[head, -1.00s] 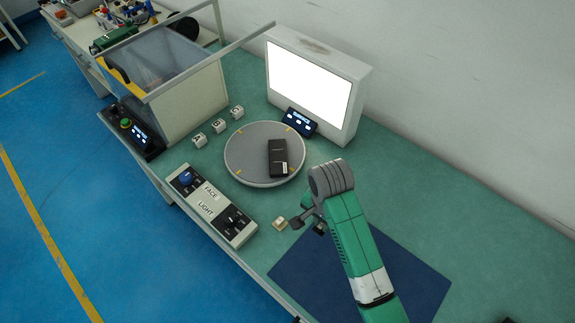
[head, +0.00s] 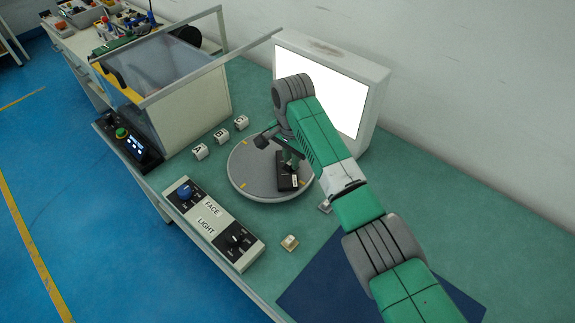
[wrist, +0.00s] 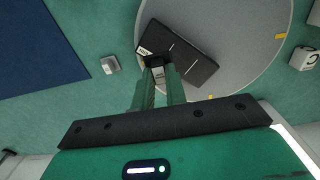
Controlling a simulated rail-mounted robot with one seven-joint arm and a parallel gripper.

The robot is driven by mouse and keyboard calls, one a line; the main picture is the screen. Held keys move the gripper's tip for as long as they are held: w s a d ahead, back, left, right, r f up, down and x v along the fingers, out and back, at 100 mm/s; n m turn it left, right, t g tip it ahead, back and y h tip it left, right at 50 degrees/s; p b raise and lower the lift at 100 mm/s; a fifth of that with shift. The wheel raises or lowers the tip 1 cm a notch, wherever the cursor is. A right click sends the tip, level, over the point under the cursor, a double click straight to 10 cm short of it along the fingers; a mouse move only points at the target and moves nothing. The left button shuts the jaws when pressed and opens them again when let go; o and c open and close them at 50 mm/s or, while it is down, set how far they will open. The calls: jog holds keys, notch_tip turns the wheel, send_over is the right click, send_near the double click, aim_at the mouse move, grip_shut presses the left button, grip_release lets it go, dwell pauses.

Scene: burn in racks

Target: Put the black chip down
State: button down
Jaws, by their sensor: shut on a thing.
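The black chip (head: 287,184) is a flat dark slab on or just above the grey round disc (head: 246,184). It also shows in the wrist view (wrist: 190,58), lying over the disc (wrist: 245,40), with a white label at its left end. My gripper (head: 291,170) reaches down over the chip and is shut on it. In the wrist view my fingertips (wrist: 158,64) meet the chip near its labelled end. I cannot tell whether the chip touches the disc. My arm hides part of the disc's right side.
A bright light panel (head: 335,95) stands behind the disc. White lettered cubes (head: 221,135) stand to its left. A control box (head: 213,222) and a small cream block (head: 289,242) are in front. A blue mat (head: 330,285) lies at the lower right.

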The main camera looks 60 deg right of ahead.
jog(key=shift+w+d+f+b, duration=0.2)
jog(key=shift+w+d+b, duration=0.3)
jog(key=shift+d, duration=0.05)
jog(key=shift+w+d+f+b, duration=0.15)
jog(key=shift+w+d+b, duration=0.35)
jog(key=shift+w+d+r, duration=0.15)
jog(key=shift+w+d, duration=0.1)
jog(key=shift+d, duration=0.05)
notch_tip(320, 180, down, 4)
jog(key=b, duration=0.2)
jog(key=shift+r+b, duration=0.1)
jog(key=shift+b, duration=0.25)
jog(key=shift+r, duration=0.15)
jog(key=c, duration=1.4)
grip_release()
jog(key=shift+c, duration=0.2)
notch_tip(320, 180, up, 12)
jog(key=p, duration=0.5)
